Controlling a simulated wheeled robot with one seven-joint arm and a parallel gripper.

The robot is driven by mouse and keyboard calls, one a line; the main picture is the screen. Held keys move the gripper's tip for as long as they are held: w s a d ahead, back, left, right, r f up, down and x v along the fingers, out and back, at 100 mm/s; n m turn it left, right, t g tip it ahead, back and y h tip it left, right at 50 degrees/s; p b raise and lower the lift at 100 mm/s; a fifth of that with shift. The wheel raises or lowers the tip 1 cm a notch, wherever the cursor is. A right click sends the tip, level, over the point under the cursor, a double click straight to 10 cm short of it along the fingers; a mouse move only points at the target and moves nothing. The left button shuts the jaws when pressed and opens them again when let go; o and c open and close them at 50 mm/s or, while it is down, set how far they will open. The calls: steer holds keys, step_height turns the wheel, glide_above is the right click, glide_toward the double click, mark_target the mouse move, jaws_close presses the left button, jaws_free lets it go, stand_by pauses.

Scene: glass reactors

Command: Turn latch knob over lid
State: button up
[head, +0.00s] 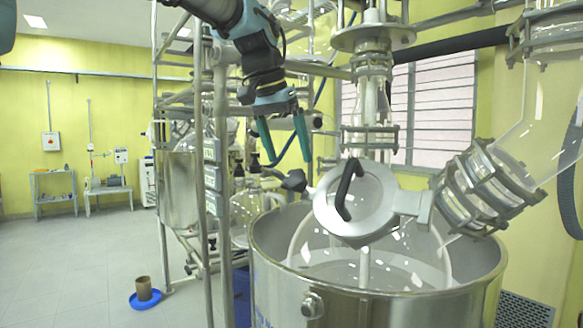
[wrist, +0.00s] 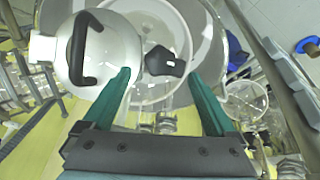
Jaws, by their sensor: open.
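The lid (head: 378,212) is a round silver disc with a black curved handle (head: 346,190), at the top of the glass vessel; the wrist view shows the lid (wrist: 112,62) at upper left. The dark latch knob (head: 292,181) sticks out at the lid's left edge in the head view. In the wrist view the knob (wrist: 165,62) lies just right of the lid, not over its middle. My gripper (head: 288,158) is open and empty, its teal fingers pointing down above the knob. In the wrist view the knob appears between and beyond the fingertips (wrist: 163,76).
A large steel tub (head: 380,305) surrounds the glass vessel below. Metal frame posts (head: 220,150) stand left of it, and a clamped glass pipe (head: 485,185) rises at right. Open floor lies at far left, with a brown container on a blue dish (head: 145,297).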

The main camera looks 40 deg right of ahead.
mark_target(294, 174)
steer(key=shift+p+x, duration=0.5)
steer(key=shift+x, duration=2.15)
steer(key=c, duration=1.4)
steer(key=shift+s, duration=0.1)
